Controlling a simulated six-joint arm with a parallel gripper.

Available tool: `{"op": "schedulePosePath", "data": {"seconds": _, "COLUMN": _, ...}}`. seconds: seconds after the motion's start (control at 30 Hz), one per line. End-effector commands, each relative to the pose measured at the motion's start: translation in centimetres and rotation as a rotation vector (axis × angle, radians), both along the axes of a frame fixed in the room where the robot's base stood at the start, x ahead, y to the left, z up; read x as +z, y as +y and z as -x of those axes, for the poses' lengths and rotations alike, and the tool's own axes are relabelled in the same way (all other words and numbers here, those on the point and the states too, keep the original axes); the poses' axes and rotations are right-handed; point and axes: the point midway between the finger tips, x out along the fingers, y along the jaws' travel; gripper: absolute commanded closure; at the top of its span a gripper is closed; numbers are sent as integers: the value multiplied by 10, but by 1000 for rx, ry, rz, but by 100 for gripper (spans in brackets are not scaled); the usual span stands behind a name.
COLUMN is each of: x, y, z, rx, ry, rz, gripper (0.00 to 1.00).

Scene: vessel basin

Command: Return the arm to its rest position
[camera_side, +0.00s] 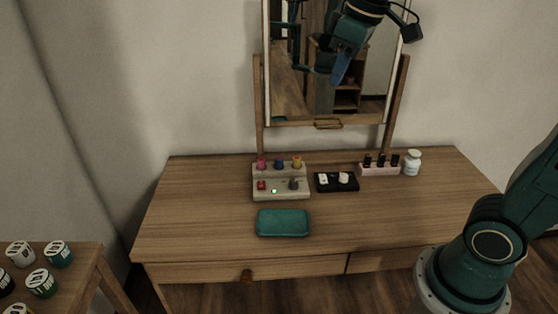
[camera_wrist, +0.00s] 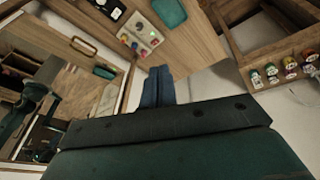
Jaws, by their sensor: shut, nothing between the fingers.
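My gripper (camera_side: 341,68) is at the top of the side view, in front of the mirror, high above the table and clear of everything on it. Its blue fingers point down. In the wrist view my gripper (camera_wrist: 158,88) shows its two fingers together, with nothing between them. My arm rises from its base at the right of the side view; part of the arm lies outside the picture.
The wooden table (camera_side: 200,220) bears a beige panel (camera_side: 281,190) with coloured knobs, a teal tray (camera_side: 283,223), a black holder (camera_side: 337,182), a pink rack (camera_side: 379,169) and a white jar (camera_side: 412,162). The mirror (camera_side: 378,90) stands behind. A side table (camera_side: 85,262) holds several jars.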

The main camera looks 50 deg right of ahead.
Motion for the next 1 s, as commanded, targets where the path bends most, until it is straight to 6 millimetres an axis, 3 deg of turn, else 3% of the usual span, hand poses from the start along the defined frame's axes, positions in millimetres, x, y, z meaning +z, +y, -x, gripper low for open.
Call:
{"op": "schedulePosePath", "data": {"seconds": 0.3, "x": -27, "y": 11, "z": 74, "rx": -104, "ry": -83, "rz": -54, "gripper": 100}}
{"op": "schedulePosePath", "data": {"seconds": 0.6, "x": -66, "y": 19, "z": 130, "rx": -195, "ry": -148, "rz": -116, "gripper": 100}}
{"op": "schedulePosePath", "data": {"seconds": 0.8, "x": -81, "y": 22, "z": 146, "rx": -223, "ry": -170, "rz": -140, "gripper": 100}}
{"op": "schedulePosePath", "data": {"seconds": 1.0, "x": -84, "y": 22, "z": 149, "rx": -231, "ry": -171, "rz": -144, "gripper": 100}}
